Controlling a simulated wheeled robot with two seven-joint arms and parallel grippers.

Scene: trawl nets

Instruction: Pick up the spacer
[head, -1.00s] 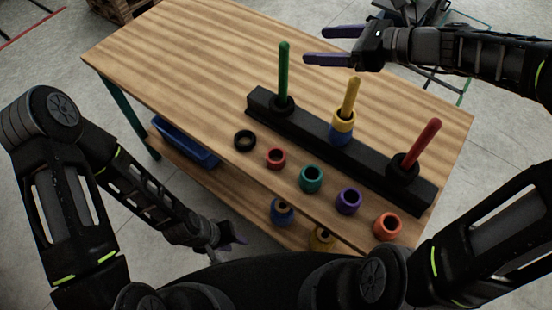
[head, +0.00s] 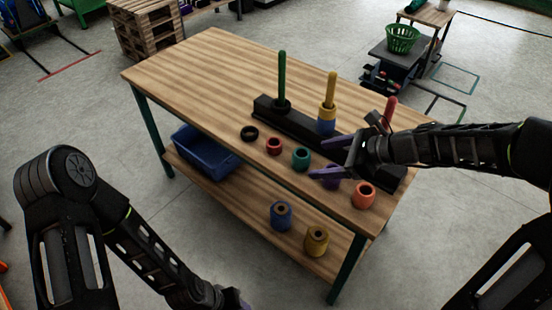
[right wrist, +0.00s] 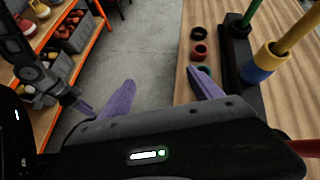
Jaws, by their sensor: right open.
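My left gripper (head: 235,298) is low at the bottom edge, mostly cut off.
A black rack (head: 264,105) holds a green peg (head: 282,78), a yellow peg (head: 332,85) with yellow and blue spacers, and a red peg (head: 390,106). The lower shelf holds a blue bin (head: 205,152), a blue spacer (head: 281,215) and a yellow spacer (head: 316,240). The table's left half is clear.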

